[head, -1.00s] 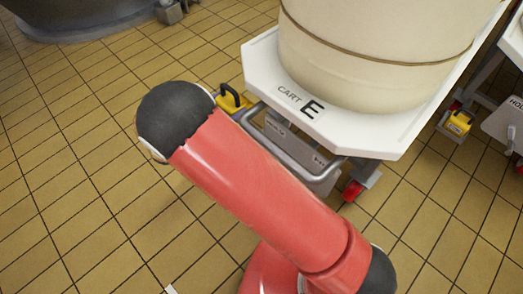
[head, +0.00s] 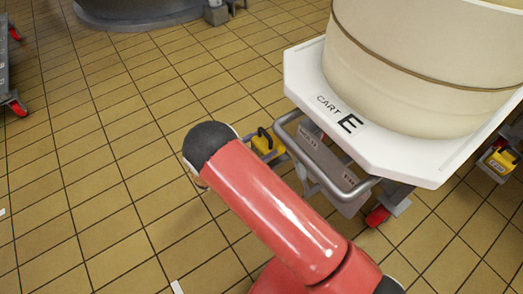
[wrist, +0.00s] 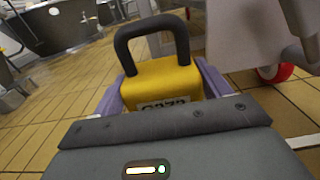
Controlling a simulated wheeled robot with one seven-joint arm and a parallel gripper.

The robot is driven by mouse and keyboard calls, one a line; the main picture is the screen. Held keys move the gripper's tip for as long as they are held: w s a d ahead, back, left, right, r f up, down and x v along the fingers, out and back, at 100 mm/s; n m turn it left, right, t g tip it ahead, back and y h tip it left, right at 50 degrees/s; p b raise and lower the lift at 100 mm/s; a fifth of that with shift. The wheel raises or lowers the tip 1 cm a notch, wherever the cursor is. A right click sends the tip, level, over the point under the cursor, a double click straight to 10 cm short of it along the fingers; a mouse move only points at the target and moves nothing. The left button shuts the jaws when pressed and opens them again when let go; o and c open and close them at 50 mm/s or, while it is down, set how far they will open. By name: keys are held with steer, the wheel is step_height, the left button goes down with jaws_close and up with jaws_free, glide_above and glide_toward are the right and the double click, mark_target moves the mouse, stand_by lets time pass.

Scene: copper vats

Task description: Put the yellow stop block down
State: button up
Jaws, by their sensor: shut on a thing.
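The yellow stop block (wrist: 168,80), with a black loop handle and a partly covered white label, is upright in the wrist view. My gripper (wrist: 163,95) is shut on it, with one purple finger at each side. The block also shows in the head view (head: 267,145), just past the dark end of my red arm and left of cart E's (head: 350,165) grey tube handle.
Cart E carries a large cream vat (head: 420,70); its red caster (head: 378,215) stands near my arm. Another yellow block (head: 500,162) sits at the far right. A large grey vat (head: 140,12) stands at the back. Tiled floor (head: 100,150) at left is clear.

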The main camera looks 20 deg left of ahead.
steer(key=shift+f, duration=1.3)
steer(key=shift+f+b, duration=0.15)
steer(key=shift+b, duration=0.15)
steer(key=o, duration=1.5)
steer(key=shift+c, duration=0.2)
steer(key=shift+r, duration=0.2)
steer(key=v, duration=1.2)
